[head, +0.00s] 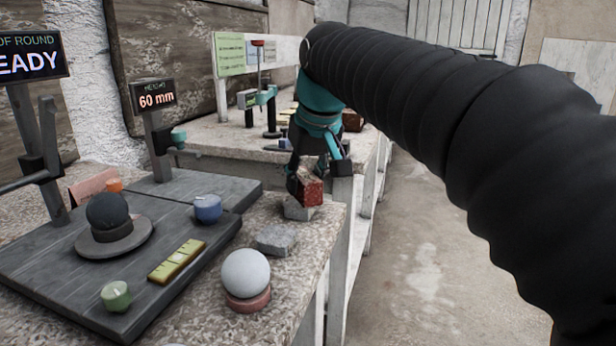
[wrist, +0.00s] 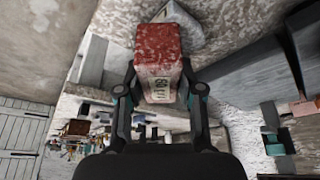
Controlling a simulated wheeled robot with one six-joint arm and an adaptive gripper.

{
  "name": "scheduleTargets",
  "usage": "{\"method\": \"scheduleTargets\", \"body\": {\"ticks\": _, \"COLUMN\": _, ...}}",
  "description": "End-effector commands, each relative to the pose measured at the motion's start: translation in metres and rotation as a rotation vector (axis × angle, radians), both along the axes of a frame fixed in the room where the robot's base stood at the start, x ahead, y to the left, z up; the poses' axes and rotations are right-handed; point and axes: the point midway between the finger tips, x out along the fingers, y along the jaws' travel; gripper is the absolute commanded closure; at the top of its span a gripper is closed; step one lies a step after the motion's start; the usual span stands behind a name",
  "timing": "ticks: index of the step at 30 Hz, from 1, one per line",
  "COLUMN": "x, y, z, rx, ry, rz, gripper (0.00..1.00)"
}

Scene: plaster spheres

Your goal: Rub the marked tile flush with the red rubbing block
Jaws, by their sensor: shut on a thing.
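The red rubbing block (head: 311,192) is between the fingers of my gripper (head: 304,178), near the right edge of the stone-topped bench. The wrist view shows the same block (wrist: 158,45) between both fingers (wrist: 160,88), with a pale label on its end. A grey tile (head: 297,210) lies directly under the block; I cannot tell whether they touch. Part of that tile shows beyond the block in the wrist view (wrist: 186,22). A second grey tile (head: 275,240) lies nearer on the bench. No mark is readable on either tile.
A white sphere (head: 246,272) sits on a reddish ring near the front. A dark sphere (head: 107,210) stands on a round base on the grey board (head: 40,262). Open floor lies right.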

Motion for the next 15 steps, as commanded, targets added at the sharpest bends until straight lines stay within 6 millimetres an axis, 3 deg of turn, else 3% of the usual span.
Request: {"method": "scheduleTargets", "body": {"ticks": 15, "x": 0.0049, "y": 0.0022, "z": -0.0007, "rx": 0.001, "ry": -0.002, "rz": 0.000, "gripper": 1.00}}
